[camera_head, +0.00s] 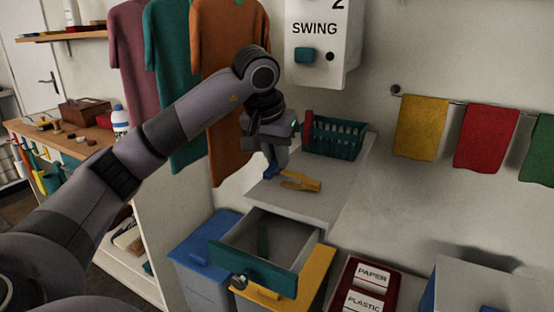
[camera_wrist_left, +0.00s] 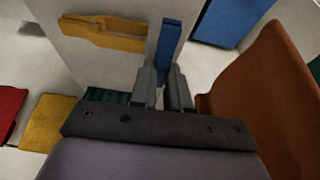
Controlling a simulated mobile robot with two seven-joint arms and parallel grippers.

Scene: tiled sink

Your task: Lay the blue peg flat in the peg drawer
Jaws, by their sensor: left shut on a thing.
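The blue peg (camera_head: 271,171) is held between the fingers of my left gripper (camera_head: 270,158), above the left edge of the grey counter. In the left wrist view the blue peg (camera_wrist_left: 170,45) sticks out past the shut fingertips (camera_wrist_left: 165,85). The peg drawer (camera_head: 300,247) is pulled open below the counter, lower than my gripper and nearer the camera. It has a teal front, and a dark green piece (camera_head: 263,240) is inside. My right gripper is not in view.
A yellow peg (camera_head: 299,182) lies on the counter (camera_head: 310,200) beside my gripper. A teal basket (camera_head: 338,140) with a red piece (camera_head: 309,125) stands behind. Blue (camera_head: 196,255) and yellow (camera_head: 318,275) bins flank the drawer. Shirts (camera_head: 225,80) hang behind my arm.

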